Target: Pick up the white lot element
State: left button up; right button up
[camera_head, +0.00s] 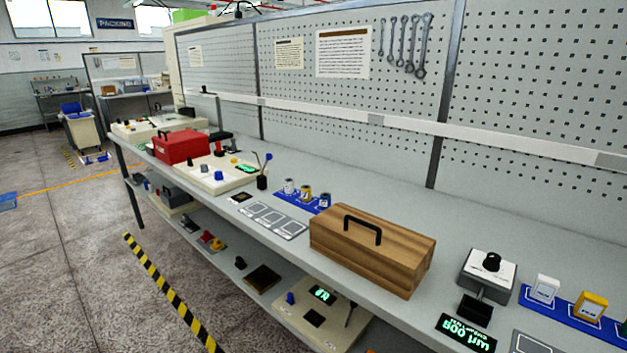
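A white lot element (545,288) stands at the right on a blue tray (565,312), beside a yellow element (590,305). Another blue tray (268,191) further back holds a whitish element (290,186), a yellow one (305,192) and a blue-grey one (324,201). I cannot tell from this view alone which white piece is the lot element meant. Neither of my grippers is in view.
A wooden toolbox (370,252) with a black handle stands on the long grey bench between the two trays. A grey device with a black knob (491,262) and a display (466,333) are left of the near tray. A red toolbox (181,147) is further back.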

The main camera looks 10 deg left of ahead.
aim_at(289, 183)
jog(key=i+j+z, duration=0.2)
jog(key=j+z, duration=0.25)
jog(key=j, duration=0.3)
jog(key=j+z, duration=0.5)
jog(key=j, duration=0.3)
jog(key=j+z, duration=0.45)
jog(key=j, duration=0.35)
